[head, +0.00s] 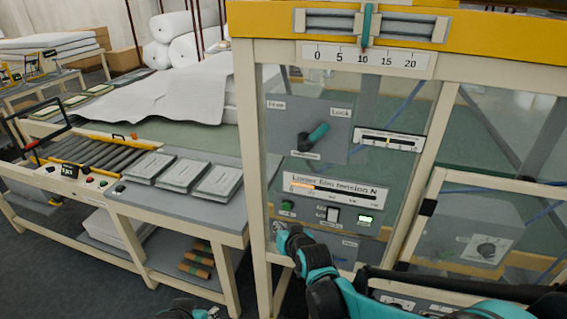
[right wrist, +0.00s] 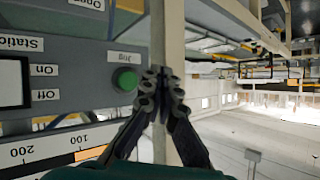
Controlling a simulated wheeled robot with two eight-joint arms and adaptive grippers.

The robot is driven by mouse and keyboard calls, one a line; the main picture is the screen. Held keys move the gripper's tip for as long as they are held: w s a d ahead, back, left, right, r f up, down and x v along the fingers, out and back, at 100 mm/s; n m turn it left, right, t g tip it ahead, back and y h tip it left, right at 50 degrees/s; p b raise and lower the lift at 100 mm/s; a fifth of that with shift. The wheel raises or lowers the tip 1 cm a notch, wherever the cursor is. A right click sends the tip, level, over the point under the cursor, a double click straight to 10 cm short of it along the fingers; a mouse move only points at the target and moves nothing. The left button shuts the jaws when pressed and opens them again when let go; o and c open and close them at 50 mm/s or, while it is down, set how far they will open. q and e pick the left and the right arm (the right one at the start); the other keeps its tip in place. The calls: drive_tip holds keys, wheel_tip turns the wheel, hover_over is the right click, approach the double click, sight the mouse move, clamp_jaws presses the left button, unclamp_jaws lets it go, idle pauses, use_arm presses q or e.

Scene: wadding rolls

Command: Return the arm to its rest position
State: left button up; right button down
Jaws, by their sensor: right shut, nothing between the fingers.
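My right gripper (head: 281,228) is in front of the control panel, at the lower left of the machine's frame. In the right wrist view its fingers (right wrist: 163,76) are shut with nothing between them. The tips are beside the green Jog button (right wrist: 125,79) and in front of a pale frame post; whether they touch anything I cannot tell. The green button (head: 287,206) also shows in the head view, just above the gripper. My right arm (head: 325,290) reaches in from the lower right. A piece of my left arm (head: 183,311) shows at the bottom edge; its fingers are not clear.
The machine's cream frame (head: 250,150) and yellow top beam (head: 260,22) stand close ahead. A panel carries a teal-handled lever (head: 316,136) and a lit green switch (head: 365,219). At left are a bench with grey packs (head: 173,172) and a roller conveyor (head: 85,155). White wadding (head: 175,97) lies behind.

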drive_tip(key=s+d+f+g+h+b, duration=0.1)
drive_tip(key=s+d+f+b, duration=0.4)
drive_tip(key=s, duration=0.3)
drive_tip(key=s+d+f+g+h+b, duration=0.1)
drive_tip(key=s+d+f+g+b, duration=0.1)
drive_tip(key=s+d+f+b, duration=0.4)
drive_tip(key=s+d+f+m+g+h+b, duration=0.1)
drive_tip(key=s+d+f+b, duration=0.5)
drive_tip(key=s, duration=0.6)
drive_tip(key=shift+d+g+h, duration=0.3)
drive_tip(key=shift+d+h, duration=0.1)
drive_tip(key=shift+h, duration=0.2)
drive_tip(key=shift+s, duration=0.1)
